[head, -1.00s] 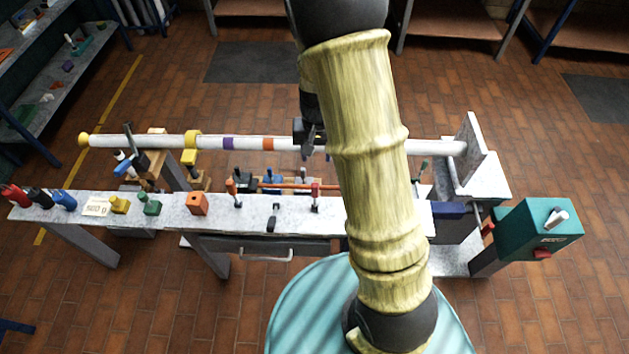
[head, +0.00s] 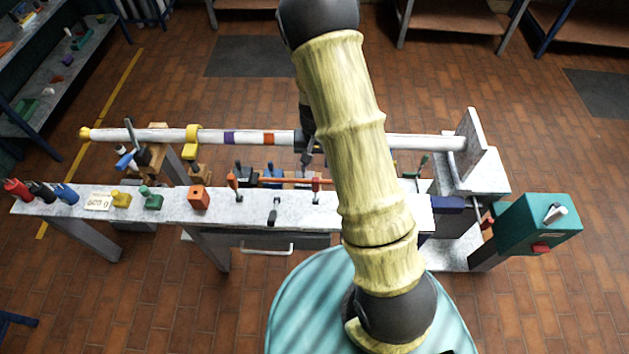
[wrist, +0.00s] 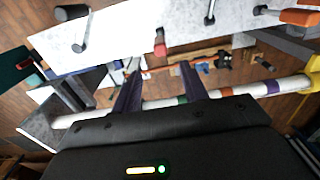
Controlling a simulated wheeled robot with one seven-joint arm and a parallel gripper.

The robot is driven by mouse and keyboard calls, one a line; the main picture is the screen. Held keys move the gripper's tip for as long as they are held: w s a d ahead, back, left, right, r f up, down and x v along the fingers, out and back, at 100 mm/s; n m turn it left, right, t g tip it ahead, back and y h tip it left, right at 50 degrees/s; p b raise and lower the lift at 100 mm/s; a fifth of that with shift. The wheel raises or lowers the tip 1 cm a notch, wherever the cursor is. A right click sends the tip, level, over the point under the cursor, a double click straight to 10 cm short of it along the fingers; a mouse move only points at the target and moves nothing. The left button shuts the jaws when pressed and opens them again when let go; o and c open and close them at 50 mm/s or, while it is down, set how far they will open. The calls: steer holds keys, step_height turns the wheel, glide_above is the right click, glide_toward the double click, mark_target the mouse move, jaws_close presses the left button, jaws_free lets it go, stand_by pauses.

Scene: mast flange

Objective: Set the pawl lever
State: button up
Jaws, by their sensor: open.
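I cannot tell for certain which part is the pawl lever. The bench top carries several small levers: one with an orange handle (head: 232,182), one with a black handle (head: 274,212) and one with a red handle (head: 316,186). The red handle also shows in the wrist view (wrist: 160,44), beyond the fingertips. A teal box (head: 540,230) at the right carries a pale lever (head: 555,215). My gripper (wrist: 158,78) is open and empty, its two dark fingers apart over the mast. In the head view it is partly hidden behind my arm.
A white mast (head: 340,140) with coloured bands runs behind the bench top (head: 370,208), ending at an upright grey plate (head: 470,140). An orange block (head: 198,197) and other coloured parts stand along the bench. Floor in front is clear.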

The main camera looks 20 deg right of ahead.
mark_target(315, 179)
step_height(315, 179, down, 11)
steer(key=shift+w+a+r+p, duration=0.1)
steer(key=shift+p, duration=0.55)
steer(key=shift+d+f, duration=0.3)
steer(key=shift+f, duration=0.1)
steer(key=shift+a, duration=0.1)
steer(key=shift+c, duration=0.2)
